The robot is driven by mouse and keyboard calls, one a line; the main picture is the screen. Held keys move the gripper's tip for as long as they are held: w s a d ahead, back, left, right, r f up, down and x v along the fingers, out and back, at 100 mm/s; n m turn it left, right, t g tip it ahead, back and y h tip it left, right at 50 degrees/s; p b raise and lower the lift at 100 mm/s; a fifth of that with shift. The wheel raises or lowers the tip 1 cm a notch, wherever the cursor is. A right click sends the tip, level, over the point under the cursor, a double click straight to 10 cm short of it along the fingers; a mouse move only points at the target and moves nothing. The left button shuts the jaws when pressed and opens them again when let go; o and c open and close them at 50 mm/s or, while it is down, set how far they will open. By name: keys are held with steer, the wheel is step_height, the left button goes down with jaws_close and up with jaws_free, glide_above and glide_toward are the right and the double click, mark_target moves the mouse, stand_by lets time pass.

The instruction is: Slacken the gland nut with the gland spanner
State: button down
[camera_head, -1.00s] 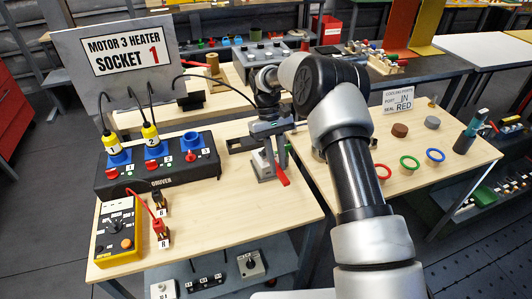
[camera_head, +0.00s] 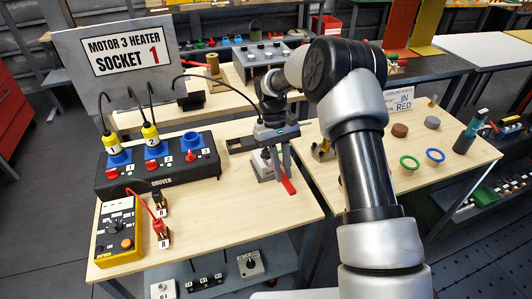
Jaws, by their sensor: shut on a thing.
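My gripper (camera_head: 277,160) points down over the right part of the front-left bench, its two grey fingers at a small grey block (camera_head: 262,174). It is shut on a slim tool, which I take to be the gland spanner; the fingers hide most of it. A red, slanting handle-like piece (camera_head: 288,187) shows just below the fingertips, and it seems to be part of this tool. I cannot make out the gland nut at this size. A black cable (camera_head: 205,77) arcs from the sign panel toward my wrist, and its right end is hidden there.
A black socket box (camera_head: 157,184) with blue sockets and a yellow meter (camera_head: 127,227) stand on the left. Green (camera_head: 410,162) and blue (camera_head: 435,155) rings lie on the right bench. A brass fitting (camera_head: 322,150) stands beside my arm. The front bench middle is clear.

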steer(key=shift+r, duration=0.1)
steer(key=shift+r+p, duration=1.8)
steer(key=shift+r, duration=1.15)
